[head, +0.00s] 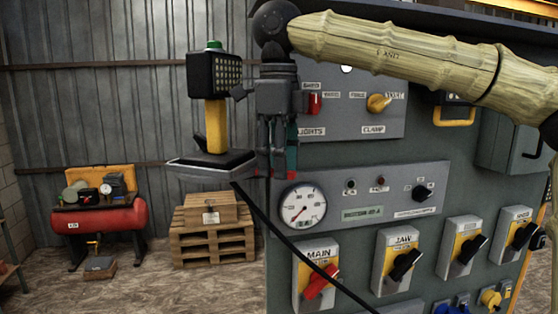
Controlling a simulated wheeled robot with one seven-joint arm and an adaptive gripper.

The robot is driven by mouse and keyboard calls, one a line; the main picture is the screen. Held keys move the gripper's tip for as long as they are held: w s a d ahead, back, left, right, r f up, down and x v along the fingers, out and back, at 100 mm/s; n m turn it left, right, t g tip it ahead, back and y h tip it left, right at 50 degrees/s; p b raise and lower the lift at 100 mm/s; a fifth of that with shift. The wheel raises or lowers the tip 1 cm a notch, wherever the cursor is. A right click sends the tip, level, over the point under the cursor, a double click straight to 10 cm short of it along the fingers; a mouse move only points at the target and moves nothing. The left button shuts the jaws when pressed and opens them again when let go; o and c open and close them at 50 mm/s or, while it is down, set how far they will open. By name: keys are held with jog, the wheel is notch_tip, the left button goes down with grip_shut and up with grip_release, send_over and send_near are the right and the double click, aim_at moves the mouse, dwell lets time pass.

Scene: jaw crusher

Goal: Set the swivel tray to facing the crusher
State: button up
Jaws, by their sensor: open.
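The swivel tray (187,171) is a shallow dark tray with a pale rim, sticking out left of the grey control cabinet at mid-height. A black and yellow handheld control unit (216,125) with a green top button stands upright on it. My gripper (278,172) points down just right of the tray, in front of the cabinet's left edge. Its fingers are apart with nothing seen between them. It overlaps the tray's right end in the picture, so the tray's mount is hidden and I cannot tell whether they touch. The crusher is not identifiable here.
The cabinet's front carries a pressure gauge (302,206), a red MAIN switch (319,281), a JAW switch (404,264) and other knobs. A red compressor (98,220) and wooden pallets (213,240) stand behind, with open floor around.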

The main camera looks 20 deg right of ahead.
jog(key=r, duration=0.6)
jog(key=shift+s+d+r, duration=0.15)
jog(key=shift+s+r, duration=0.1)
jog(key=shift+r, duration=0.75)
jog(key=shift+r, duration=0.15)
